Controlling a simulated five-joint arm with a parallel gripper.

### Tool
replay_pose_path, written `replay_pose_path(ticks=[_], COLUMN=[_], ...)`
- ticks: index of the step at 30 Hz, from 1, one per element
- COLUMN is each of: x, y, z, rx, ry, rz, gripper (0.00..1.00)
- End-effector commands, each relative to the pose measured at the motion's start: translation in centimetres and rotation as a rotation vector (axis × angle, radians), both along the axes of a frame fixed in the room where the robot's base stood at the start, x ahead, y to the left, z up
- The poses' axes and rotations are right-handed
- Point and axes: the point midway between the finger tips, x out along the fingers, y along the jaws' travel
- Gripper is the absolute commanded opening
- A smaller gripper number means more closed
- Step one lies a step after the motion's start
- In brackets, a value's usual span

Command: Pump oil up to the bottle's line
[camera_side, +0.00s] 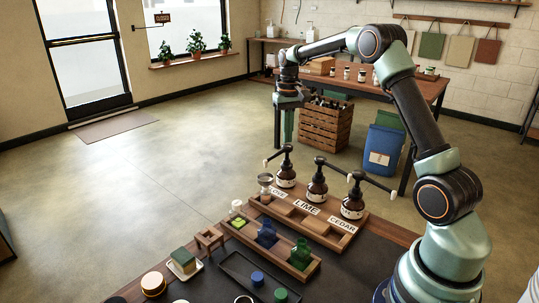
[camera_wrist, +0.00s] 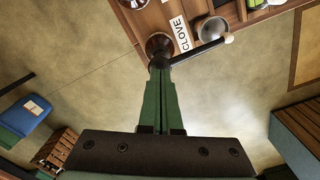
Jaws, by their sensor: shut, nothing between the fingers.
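Three brown pump bottles stand in a wooden rack (camera_side: 318,228): clove (camera_side: 285,181), lime (camera_side: 317,192) and cedar (camera_side: 352,209). My gripper (camera_side: 287,140) points down with its green fingers together, directly above the clove pump head. In the wrist view the closed fingertips (camera_wrist: 160,76) are at the black clove pump head (camera_wrist: 160,57); I cannot tell whether they touch. A small round vessel (camera_side: 265,180) stands in front of the clove pump, and it also shows under the spout in the wrist view (camera_wrist: 213,29). No fill line is readable.
A front wooden tray (camera_side: 290,268) holds a clear bottle (camera_side: 237,208), a blue bottle (camera_side: 267,236) and a green bottle (camera_side: 301,253). A dark tray (camera_side: 236,270) with blue and green caps and a sponge (camera_side: 183,259) lie nearer. The cedar and lime pumps stand close to the clove pump.

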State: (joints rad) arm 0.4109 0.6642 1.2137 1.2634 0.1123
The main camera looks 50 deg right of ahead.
Motion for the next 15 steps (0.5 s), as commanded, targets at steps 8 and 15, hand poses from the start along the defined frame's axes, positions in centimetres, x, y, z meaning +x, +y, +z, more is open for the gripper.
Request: replay_pose_path(ticks=[8, 15], x=[0.0, 0.0], y=[0.0, 0.0], z=[-1.2, -1.4], rx=[0.0, 0.0], ry=[0.001, 0.0], rz=[0.0, 0.0], gripper=[0.0, 0.0])
